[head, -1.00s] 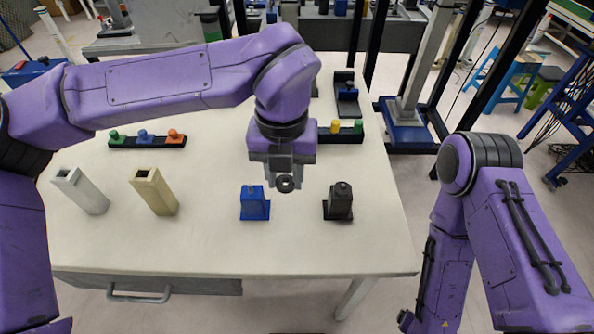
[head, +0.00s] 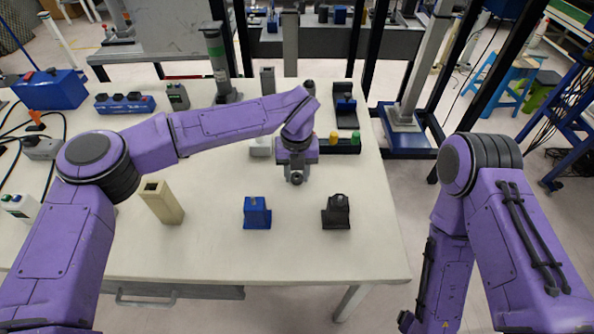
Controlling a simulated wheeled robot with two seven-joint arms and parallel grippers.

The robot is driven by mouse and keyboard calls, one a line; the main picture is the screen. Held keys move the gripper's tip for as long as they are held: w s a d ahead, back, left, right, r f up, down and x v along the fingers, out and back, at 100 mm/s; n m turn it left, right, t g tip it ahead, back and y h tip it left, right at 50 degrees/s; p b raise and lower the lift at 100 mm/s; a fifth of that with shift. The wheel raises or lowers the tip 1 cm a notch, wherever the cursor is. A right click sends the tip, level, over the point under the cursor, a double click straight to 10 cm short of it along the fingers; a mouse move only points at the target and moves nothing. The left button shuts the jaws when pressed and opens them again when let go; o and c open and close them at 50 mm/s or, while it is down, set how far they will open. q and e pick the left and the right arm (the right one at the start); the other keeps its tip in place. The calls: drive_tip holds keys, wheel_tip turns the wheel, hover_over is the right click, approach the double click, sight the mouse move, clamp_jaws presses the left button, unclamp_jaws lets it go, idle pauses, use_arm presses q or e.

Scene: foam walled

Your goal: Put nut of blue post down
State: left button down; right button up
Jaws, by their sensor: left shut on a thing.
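The blue post (head: 257,213) stands on the table's near part, upright on its blue base, with a small peg on top. My left gripper (head: 297,174) points down, beyond and right of the blue post in the head view. It is shut on a small dark ring-shaped nut (head: 297,179), apart from the post. The gripper partly hides the nut. A black post (head: 336,213) stands to the right of the blue one.
A beige square tube (head: 163,203) stands to the left. A dark strip with yellow and green knobs (head: 341,144) lies behind my gripper. A dark holder with a blue part (head: 346,105) is farther back. The table (head: 300,255) is clear in front of the posts.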

use_arm(q)
drive_tip(key=shift+f, duration=0.3)
drive_tip(key=shift+f, duration=0.15)
drive_tip(key=c, duration=0.8)
unclamp_jaws()
drive_tip(key=shift+o, duration=0.2)
wheel_tip(320, 180, up, 12)
drive_tip(key=b, duration=0.1)
drive_tip(key=shift+r, duration=0.2)
